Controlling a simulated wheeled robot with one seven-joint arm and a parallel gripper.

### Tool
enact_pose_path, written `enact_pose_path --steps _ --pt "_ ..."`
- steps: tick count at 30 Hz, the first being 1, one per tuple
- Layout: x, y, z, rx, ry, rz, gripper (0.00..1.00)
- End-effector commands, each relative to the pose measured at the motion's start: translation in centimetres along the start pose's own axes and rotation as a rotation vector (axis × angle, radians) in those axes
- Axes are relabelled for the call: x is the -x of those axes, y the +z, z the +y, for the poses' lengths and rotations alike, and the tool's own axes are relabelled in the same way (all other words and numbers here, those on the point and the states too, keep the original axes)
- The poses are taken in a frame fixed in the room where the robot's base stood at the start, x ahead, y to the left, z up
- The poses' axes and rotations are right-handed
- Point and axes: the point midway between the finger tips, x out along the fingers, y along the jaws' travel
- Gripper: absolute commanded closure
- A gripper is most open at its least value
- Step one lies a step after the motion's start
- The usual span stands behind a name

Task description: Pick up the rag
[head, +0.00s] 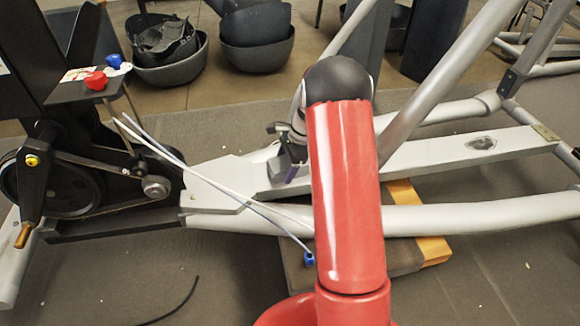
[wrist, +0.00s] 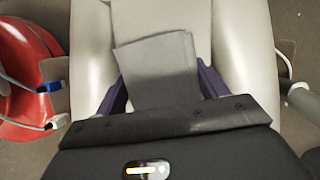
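The rag (wrist: 158,62) is a flat grey rectangular cloth in the wrist view, lying on a pale grey beam of the machine frame. My gripper (wrist: 164,90) has two purple fingers set wide apart, one at each side of the rag's near part. I cannot tell whether either finger touches the cloth. The rag's near end runs down to the black gripper body and may be partly hidden there. In the head view my gripper (head: 288,174) is low over the frame's middle beam, partly hidden by my red arm. I cannot make out the rag there.
The elliptical's grey tubular frame (head: 470,218) spans the floor, with a black flywheel and pulley section (head: 62,180) at left. Thin cables (head: 215,187) cross the beam to a blue connector (head: 309,259). A wooden board (head: 434,250) lies underneath. Dark bowls (head: 258,52) stand behind.

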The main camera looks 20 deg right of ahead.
Motion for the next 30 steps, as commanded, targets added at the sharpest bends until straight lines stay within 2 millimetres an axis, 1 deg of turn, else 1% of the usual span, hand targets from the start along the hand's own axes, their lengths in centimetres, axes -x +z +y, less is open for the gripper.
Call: enact_pose_path --steps 1,7,14,17,20,23,30 --pt "0.0 0.0 0.0 0.0 0.0 0.0 0.35" --pt "0.0 0.0 0.0 0.0 0.0 0.0 0.61" --pt "0.1 0.0 0.0 0.0 0.0 0.0 0.61" --pt "0.7 0.3 0.0 0.001 -0.002 0.0 0.61" --pt "2.3 0.9 -0.1 0.002 -0.003 0.001 0.61" --pt "4.6 1.9 -0.1 0.003 -0.004 0.002 0.61" --pt "11.2 4.6 -0.1 0.003 -0.005 0.002 0.61"
